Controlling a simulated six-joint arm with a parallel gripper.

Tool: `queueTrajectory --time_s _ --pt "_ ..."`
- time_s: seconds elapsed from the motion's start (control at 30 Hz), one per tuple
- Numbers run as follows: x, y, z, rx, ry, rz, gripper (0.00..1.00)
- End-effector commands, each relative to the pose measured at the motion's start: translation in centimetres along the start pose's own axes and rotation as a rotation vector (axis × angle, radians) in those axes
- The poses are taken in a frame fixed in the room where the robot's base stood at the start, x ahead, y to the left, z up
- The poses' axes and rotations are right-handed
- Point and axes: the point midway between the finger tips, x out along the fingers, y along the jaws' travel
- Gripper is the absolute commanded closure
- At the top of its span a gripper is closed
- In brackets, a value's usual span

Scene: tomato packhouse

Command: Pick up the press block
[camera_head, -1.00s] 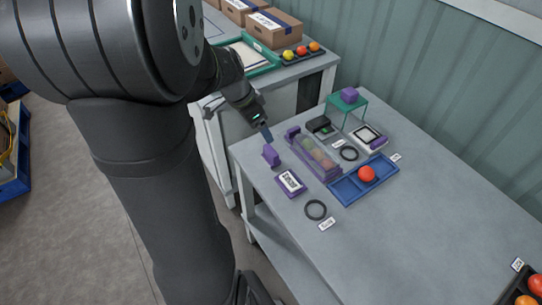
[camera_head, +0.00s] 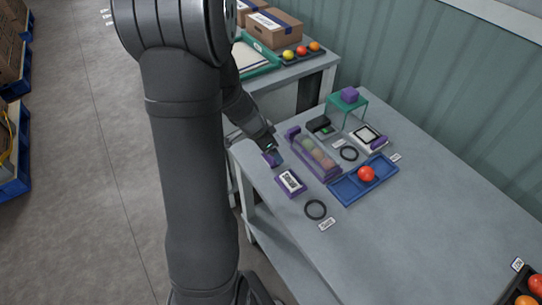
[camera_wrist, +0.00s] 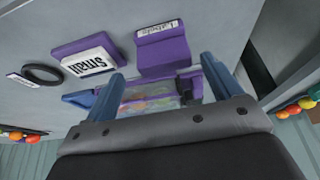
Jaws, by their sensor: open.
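A purple block with a pale, lettered label strip (camera_wrist: 160,50) sits at the table's near left edge. In the head view it is partly hidden by my gripper (camera_head: 271,151). In the wrist view my gripper (camera_wrist: 168,82) has its blue fingers apart, with this block just beyond and between their tips; nothing is held. A smaller purple block (camera_head: 349,93) rests on a green stand (camera_head: 362,106) at the back of the table. The frames do not name either one as the press block.
A purple holder (camera_head: 327,169) with tomatoes stands right of my gripper. A purple "Small" plate (camera_head: 291,182), also in the wrist view (camera_wrist: 88,60), lies nearby. The table's right side is largely clear.

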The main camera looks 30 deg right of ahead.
Motion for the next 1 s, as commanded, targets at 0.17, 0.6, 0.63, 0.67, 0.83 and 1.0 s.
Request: queueTrajectory --time_s 0.17,0.6,0.63,0.67,0.83,1.0 --pt "1.4 -0.2 0.1 -0.001 -0.002 0.001 0.16" --pt "5.2 -0.6 0.1 0.000 -0.001 0.000 0.16" --pt "5.2 -0.6 0.1 0.000 -0.001 0.000 0.16" --pt "5.2 -0.6 0.1 0.000 -0.001 0.000 0.16" --pt "5.2 -0.6 0.1 0.000 0.000 0.000 0.24" --pt "5.2 -0.6 0.1 0.000 0.000 0.000 0.58"
